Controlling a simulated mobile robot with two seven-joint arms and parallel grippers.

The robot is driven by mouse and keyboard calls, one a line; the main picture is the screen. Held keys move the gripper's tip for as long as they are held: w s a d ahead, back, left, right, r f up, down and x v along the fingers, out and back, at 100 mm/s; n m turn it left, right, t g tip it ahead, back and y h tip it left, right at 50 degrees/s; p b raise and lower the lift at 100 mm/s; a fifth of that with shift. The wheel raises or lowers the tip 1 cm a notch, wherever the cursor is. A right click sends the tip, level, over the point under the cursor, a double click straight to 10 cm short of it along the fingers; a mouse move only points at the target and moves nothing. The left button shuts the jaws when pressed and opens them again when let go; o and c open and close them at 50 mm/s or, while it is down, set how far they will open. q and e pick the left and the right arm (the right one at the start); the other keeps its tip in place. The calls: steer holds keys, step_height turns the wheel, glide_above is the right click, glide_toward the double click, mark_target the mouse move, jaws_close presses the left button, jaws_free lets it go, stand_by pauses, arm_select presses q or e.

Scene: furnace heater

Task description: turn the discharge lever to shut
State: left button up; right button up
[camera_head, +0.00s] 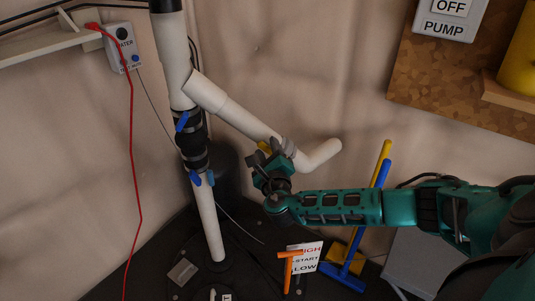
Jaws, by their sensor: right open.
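A white pipe branch (235,110) slopes down to the right from the vertical white pipe (172,60) and ends in an elbow (320,156). A small yellow part (264,148), perhaps the discharge lever's handle, shows on the branch just left of my right gripper (284,149). The gripper is open at the lower part of the branch and covers part of it. I cannot tell whether its fingers touch the yellow part. Blue handles (183,122) sit on the black fitting (192,145) of the vertical pipe. My left gripper is not in view.
An orange T-handle (290,268) stands by a HIGH/START/LOW sign (305,257) below. Blue and yellow long-handled tools (381,174) lean behind my right arm. A red cable (131,130) hangs at left. A pump switch box (444,18) reads OFF.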

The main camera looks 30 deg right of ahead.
steer(key=shift+w+d, duration=0.15)
steer(key=shift+w, duration=0.2)
steer(key=shift+c, duration=0.4)
jaws_close()
